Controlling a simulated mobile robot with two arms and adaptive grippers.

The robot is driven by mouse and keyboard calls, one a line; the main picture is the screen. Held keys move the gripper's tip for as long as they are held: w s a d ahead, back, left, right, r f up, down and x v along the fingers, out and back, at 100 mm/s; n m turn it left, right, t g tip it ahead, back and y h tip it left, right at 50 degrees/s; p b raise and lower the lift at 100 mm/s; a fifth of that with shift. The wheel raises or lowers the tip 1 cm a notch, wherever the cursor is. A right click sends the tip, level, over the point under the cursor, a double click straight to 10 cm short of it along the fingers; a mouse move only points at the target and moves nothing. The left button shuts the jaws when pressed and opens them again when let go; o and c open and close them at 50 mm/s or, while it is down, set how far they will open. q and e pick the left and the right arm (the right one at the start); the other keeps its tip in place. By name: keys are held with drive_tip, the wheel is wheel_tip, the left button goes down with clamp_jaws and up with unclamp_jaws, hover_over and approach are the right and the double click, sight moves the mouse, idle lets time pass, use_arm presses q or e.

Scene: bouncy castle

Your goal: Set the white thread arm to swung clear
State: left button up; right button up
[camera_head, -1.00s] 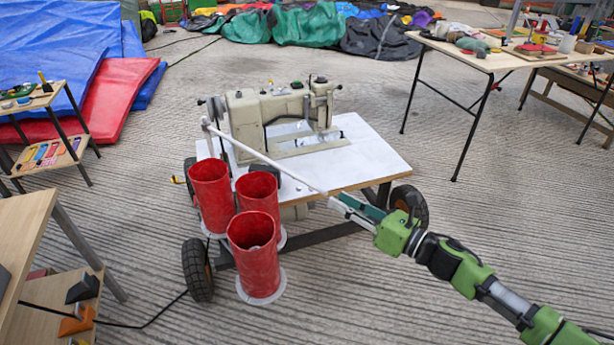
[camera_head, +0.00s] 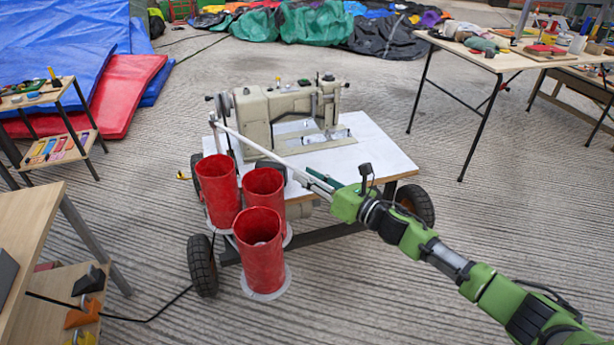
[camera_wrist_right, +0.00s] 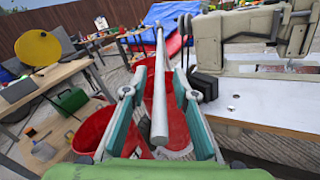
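The white thread arm (camera_head: 255,147) is a long thin rod. It runs from a post at the left rear corner of the sewing table, slanting across the table's left side above the red cylinders. My right gripper (camera_head: 314,179) is at the rod's near end. In the right wrist view the thread arm (camera_wrist_right: 160,85) lies lengthwise between the two teal fingers of my right gripper (camera_wrist_right: 159,76), with a gap on each side. The gripper is open. My left gripper is not in view.
The sewing machine (camera_head: 290,108) stands on a white wheeled table (camera_head: 372,150). Several red cylinders (camera_head: 260,250) stand close at its left front, below the rod. A work table (camera_head: 480,58) is at the right, and a wooden table (camera_head: 25,225) at the left.

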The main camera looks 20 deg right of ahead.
drive_tip(key=shift+w+a, duration=0.15)
drive_tip(key=shift+w, duration=0.1)
clamp_jaws()
